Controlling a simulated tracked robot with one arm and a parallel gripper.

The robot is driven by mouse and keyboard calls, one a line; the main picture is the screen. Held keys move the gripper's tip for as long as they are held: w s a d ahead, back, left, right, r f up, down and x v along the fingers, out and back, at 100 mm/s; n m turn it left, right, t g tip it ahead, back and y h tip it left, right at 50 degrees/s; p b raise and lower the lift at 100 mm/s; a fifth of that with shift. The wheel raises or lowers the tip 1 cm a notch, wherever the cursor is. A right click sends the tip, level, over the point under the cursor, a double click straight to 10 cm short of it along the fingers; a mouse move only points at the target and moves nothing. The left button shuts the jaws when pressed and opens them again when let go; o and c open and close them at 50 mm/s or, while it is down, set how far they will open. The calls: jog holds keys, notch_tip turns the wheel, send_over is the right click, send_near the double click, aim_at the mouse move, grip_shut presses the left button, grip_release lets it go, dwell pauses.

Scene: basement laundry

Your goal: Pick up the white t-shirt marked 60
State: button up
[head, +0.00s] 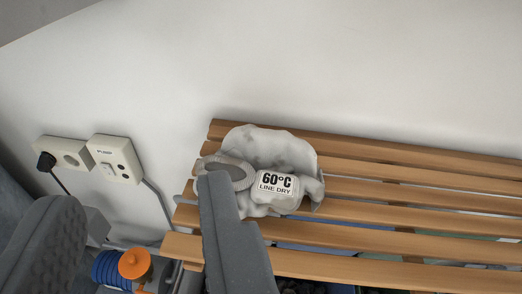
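The white t-shirt (272,150) lies crumpled on a slatted wooden bench (400,213). A white label on it reads "60°C LINE DRY" (276,183). A grey ribbed band, which looks like its collar, shows at its left side. My gripper (138,192) is open, with its two dark fingers wide apart. The right finger overlaps the left part of the shirt in the picture and hides some of it. I cannot tell whether it touches the cloth. The left finger is well to the left of the shirt. Nothing is held between the fingers.
A pale wall (350,60) rises behind the bench. A blue and orange object (133,264) is low between my fingers. Bluish things show below the slats.

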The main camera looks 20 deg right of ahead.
jog(key=shift+w+a, duration=0.2)
jog(key=shift+o, duration=0.3)
